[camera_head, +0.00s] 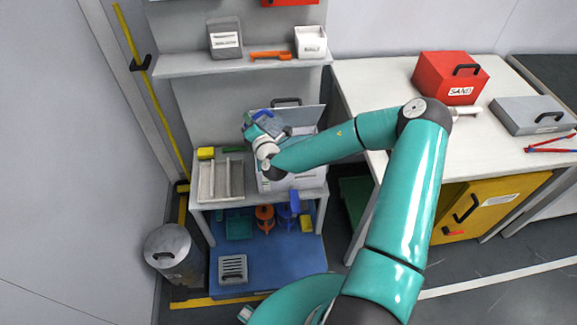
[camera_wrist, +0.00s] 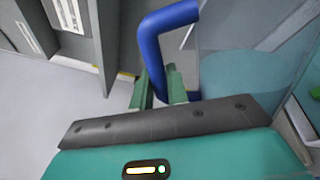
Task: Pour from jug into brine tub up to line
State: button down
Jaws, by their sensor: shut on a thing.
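My gripper (camera_wrist: 158,84) is shut on the blue handle (camera_wrist: 152,50) of the jug in the wrist view. The jug's clear, bluish body (camera_wrist: 235,60) fills the right side of that view. In the head view the blue and grey jug (camera_head: 268,124) is at the end of my arm, above the back left part of a pale box-shaped tub (camera_head: 308,178) on the small table. The jug looks tilted there. My forearm covers part of the tub. I cannot see a fill line, the liquid level or any stream.
A shelf (camera_head: 230,65) hangs behind. A lidded metal bin (camera_head: 172,250) stands at left. The white bench (camera_head: 375,90) at right holds a red SAND box (camera_head: 449,78).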

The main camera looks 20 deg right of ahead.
jog(key=shift+d+r, duration=0.1)
jog(key=shift+r, duration=0.1)
jog(key=shift+d+r+m, duration=0.15)
jog(key=shift+r+m, duration=0.05)
jog(key=shift+m, duration=0.1)
jog(key=shift+d, duration=0.1)
dwell(0.5)
jog(key=shift+d+r+m, duration=0.15)
jog(key=shift+r+m, duration=0.05)
jog(key=shift+m, duration=0.1)
jog(key=shift+d, duration=0.1)
dwell(0.4)
jog(key=shift+d+r, duration=0.2)
jog(key=shift+m, duration=0.3)
dwell(0.4)
